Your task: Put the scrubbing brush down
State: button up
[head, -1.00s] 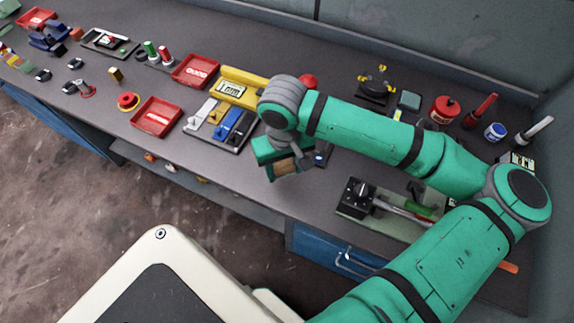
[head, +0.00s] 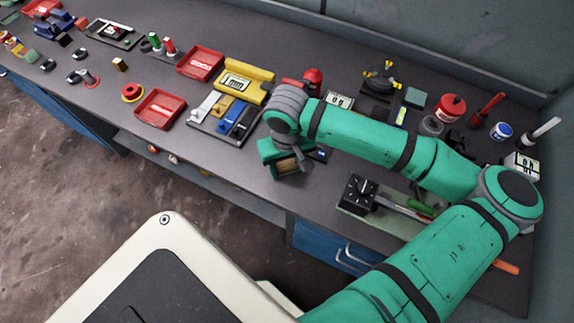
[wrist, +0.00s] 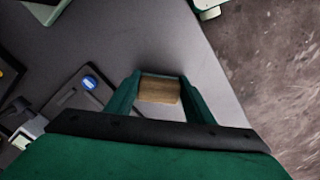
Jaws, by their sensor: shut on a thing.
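The scrubbing brush (wrist: 160,89) shows as a wooden brown block in the wrist view. My gripper (wrist: 158,84) is shut on it, with a green finger on each side. In the head view the brush (head: 286,167) is a small brown patch, mostly hidden by my gripper (head: 288,160). The gripper is low near the front edge of the grey workbench (head: 240,178), right of the lever panel. I cannot tell whether the brush touches the bench top.
Left of my gripper is a panel with coloured levers (head: 226,116). Right of it is a black box with a dial (head: 357,193). Red trays (head: 160,108) and a yellow device (head: 243,86) stand further left. Bare bench lies along the front edge near the gripper.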

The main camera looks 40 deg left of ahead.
aim_at(286, 167)
jog(key=shift+d+f, duration=0.15)
jog(key=shift+f, duration=0.4)
jog(key=o, duration=1.1)
jog(key=shift+c, duration=0.2)
jog(key=shift+o, duration=0.2)
jog(key=shift+w+r, duration=0.1)
jog(key=shift+r, duration=0.5)
notch_tip(286, 167, up, 12)
jog(key=shift+a+r, duration=0.1)
jog(key=shift+a, duration=0.1)
